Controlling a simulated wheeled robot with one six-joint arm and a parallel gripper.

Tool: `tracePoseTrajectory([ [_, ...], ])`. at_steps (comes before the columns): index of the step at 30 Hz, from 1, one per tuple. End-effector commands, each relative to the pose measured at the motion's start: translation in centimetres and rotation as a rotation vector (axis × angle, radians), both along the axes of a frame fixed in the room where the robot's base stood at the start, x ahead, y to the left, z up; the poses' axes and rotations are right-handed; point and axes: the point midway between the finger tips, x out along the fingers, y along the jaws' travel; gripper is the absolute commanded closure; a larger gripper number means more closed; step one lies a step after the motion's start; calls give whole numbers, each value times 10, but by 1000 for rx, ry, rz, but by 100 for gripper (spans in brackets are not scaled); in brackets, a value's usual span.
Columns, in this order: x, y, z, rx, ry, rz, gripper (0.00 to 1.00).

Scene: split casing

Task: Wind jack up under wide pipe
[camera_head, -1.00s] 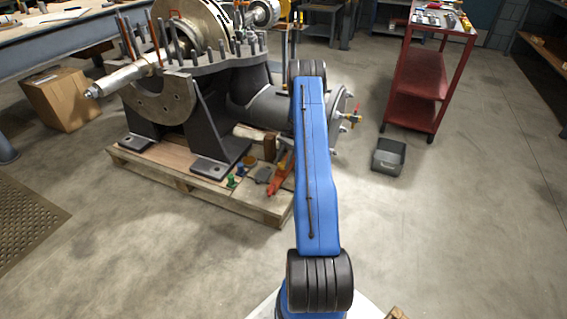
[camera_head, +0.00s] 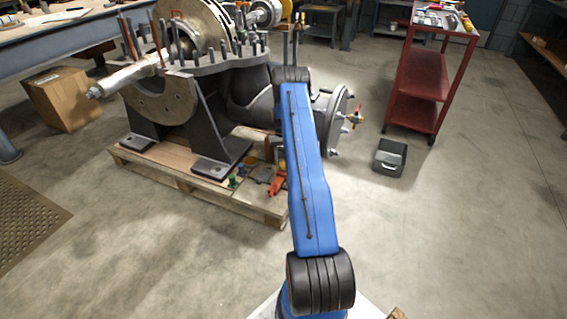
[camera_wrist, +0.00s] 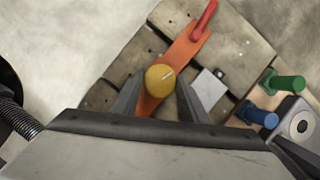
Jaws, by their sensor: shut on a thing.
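The orange jack (camera_head: 278,185) lies on the wooden pallet, partly hidden by my arm in the head view. In the wrist view its orange body (camera_wrist: 185,58) runs diagonally, with a red handle (camera_wrist: 205,18) at its upper end. A round yellow knob (camera_wrist: 160,80) with a pale mark sits over the orange body. My gripper (camera_wrist: 160,92) has one finger on each side of this knob and is shut on it. The wide pipe (camera_head: 250,100) lies level above the pallet, partly behind my arm. The jack's contact with the pipe is hidden.
The casing's dark foot (camera_head: 214,165) is on the pallet (camera_head: 180,180). A grey bin (camera_head: 390,158) and red cart (camera_head: 415,75) stand right. The floor in front is clear.

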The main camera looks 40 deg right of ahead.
Motion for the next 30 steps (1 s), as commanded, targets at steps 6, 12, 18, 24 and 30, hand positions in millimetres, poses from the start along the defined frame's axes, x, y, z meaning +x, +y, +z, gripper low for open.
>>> tracePoseTrajectory([
  [6, 0, 2, -1, 2, 3, 117, 82],
  [12, -1, 2, -1, 2, 2, 176, 82],
  [18, -1, 2, -1, 2, 3, 195, 82],
  [24, -1, 2, -1, 3, 3, 197, 82],
  [30, -1, 2, -1, 2, 3, 196, 46],
])
